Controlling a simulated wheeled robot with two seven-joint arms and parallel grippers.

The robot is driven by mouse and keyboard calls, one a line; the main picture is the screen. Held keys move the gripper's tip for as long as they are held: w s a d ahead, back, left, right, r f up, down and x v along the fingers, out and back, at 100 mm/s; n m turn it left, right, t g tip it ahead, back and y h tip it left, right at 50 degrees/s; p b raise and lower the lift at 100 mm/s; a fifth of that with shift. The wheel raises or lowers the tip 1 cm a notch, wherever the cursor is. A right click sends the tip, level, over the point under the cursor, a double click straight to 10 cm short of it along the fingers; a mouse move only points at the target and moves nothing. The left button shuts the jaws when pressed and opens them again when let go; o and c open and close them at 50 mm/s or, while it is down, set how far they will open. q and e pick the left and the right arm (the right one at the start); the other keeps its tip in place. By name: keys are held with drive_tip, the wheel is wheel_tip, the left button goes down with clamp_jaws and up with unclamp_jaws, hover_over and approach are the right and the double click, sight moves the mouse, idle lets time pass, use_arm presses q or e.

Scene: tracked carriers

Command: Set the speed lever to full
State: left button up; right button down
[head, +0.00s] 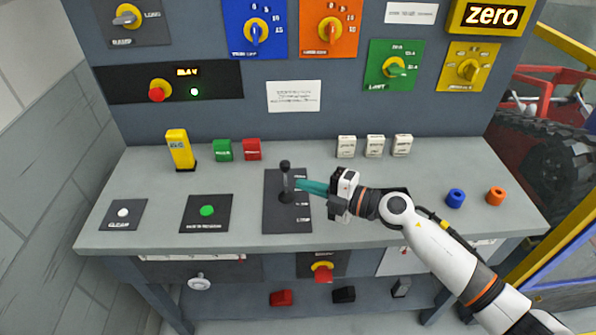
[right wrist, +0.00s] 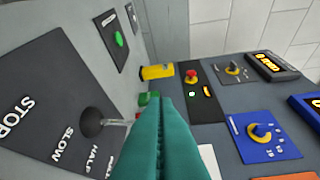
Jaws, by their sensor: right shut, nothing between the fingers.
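The speed lever (head: 285,168) is a dark stick with a round knob on a black plate (head: 272,222) on the console top. In the right wrist view, the lever's base (right wrist: 91,122) shows beside the labels STOP, SLOW and HALF; a further label and the knob are hidden by my fingers. The lever stands roughly upright; I cannot tell its exact setting. My right gripper (head: 299,185) is shut and empty, its teal fingertips just right of the lever shaft, touching or nearly so. It also shows in the right wrist view (right wrist: 165,100). My left gripper is not in view.
A green button (head: 207,211) and a white button (head: 123,213) lie left of the lever plate. A yellow block (head: 180,149), green block (head: 223,150) and red block (head: 252,149) stand behind. White blocks (head: 374,146) stand at back right. The upright panel carries several knobs.

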sight(289, 164)
drive_tip(key=w, duration=0.1)
drive_tip(key=w+a, duration=0.1)
drive_tip(key=w, duration=0.1)
drive_tip(key=w+a+f, duration=0.1)
drive_tip(key=shift+w+a, duration=0.15)
drive_tip(key=shift+w, duration=0.1)
drive_tip(key=w+r+m+g+p, duration=0.1)
drive_tip(key=w+p, duration=0.1)
drive_tip(key=p, duration=0.2)
drive_tip(key=shift+r+m+h+p, duration=0.15)
drive_tip(key=shift+m+h+p, duration=0.15)
drive_tip(key=shift+p, duration=0.1)
drive_tip(key=shift+w+f, duration=0.6)
drive_tip(key=shift+w, duration=0.2)
drive_tip(key=shift+s+r, duration=0.1)
